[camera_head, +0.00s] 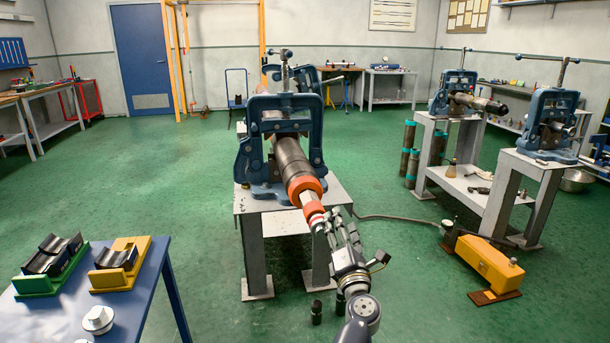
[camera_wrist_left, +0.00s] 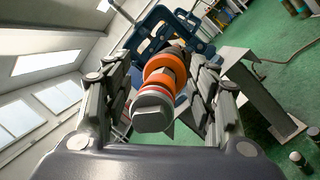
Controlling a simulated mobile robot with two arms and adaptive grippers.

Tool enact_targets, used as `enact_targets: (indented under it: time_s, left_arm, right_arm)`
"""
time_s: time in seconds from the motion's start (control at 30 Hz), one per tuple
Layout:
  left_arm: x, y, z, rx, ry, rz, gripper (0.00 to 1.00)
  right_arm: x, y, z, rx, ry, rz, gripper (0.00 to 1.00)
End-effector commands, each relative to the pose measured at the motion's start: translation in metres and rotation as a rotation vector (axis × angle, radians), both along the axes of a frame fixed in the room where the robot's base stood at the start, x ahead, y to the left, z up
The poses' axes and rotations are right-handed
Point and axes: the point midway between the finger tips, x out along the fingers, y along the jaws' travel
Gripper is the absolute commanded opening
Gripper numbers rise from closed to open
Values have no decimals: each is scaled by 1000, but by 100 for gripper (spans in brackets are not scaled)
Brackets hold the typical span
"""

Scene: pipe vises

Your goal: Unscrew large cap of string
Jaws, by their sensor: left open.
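The string (camera_head: 292,163) is a dark grey pipe clamped in the blue vise (camera_head: 286,120), its near end pointing toward me. It carries an orange ring (camera_head: 304,187), a bright metal section and a smaller orange-red ring (camera_head: 313,209). In the left wrist view a grey faceted cap (camera_wrist_left: 153,112) forms the near end, with red and white bands behind it. My left gripper (camera_head: 335,228) is open at this end. In the wrist view its fingers (camera_wrist_left: 165,78) stand on both sides of the string, with gaps visible. The head view partly hides the cap behind the fingers. My right gripper is not in view.
A blue-edged table (camera_head: 140,300) at lower left holds green and yellow cradles (camera_head: 120,268) and a loose silver hex cap (camera_head: 98,319). A yellow pedal box (camera_head: 488,264) lies on the floor at right. More vises (camera_head: 548,125) stand behind it. The left-centre floor is clear.

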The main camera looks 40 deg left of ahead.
Motion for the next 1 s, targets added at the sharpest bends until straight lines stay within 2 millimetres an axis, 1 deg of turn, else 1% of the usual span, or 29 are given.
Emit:
enact_targets:
  time_s: [0.03, 0.1, 0.13, 0.23, 0.3, 0.4, 0.5, 0.57, 0.63, 0.7, 0.8, 0.9, 1.0]
  left_arm:
    - [0, -43, -32, -61, 64, -43, 53]
    - [0, -43, -34, -31, 99, -41, 53]
    - [1, -44, -33, -8, 129, -39, 53]
    - [3, -46, -39, 54, 203, -37, 53]
    - [4, -47, -43, 83, 236, -34, 53]
    - [5, -48, -46, 98, 253, -34, 53]
    - [5, -47, -46, 109, 266, -33, 53]
    - [4, -47, -45, 134, 296, -31, 53]
    - [4, -47, -46, 179, 351, -30, 53]
    - [3, -47, -50, 232, 416, -28, 53]
    - [2, -46, -57, 303, 499, -23, 53]
    - [2, -46, -64, 351, 555, -20, 53]
    - [1, -45, -68, 373, 580, -18, 53]
  right_arm:
    - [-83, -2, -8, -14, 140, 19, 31]
    - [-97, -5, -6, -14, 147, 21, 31]
    - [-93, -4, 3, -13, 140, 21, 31]
    - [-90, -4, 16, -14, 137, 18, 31]
    - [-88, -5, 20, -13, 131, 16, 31]
    - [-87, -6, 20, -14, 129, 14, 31]
    - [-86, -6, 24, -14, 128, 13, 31]
    - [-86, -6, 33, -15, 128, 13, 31]
    - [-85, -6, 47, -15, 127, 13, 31]
    - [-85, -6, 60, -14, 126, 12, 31]
    - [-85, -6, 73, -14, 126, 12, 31]
    - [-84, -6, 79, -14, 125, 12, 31]
    - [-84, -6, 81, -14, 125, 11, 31]
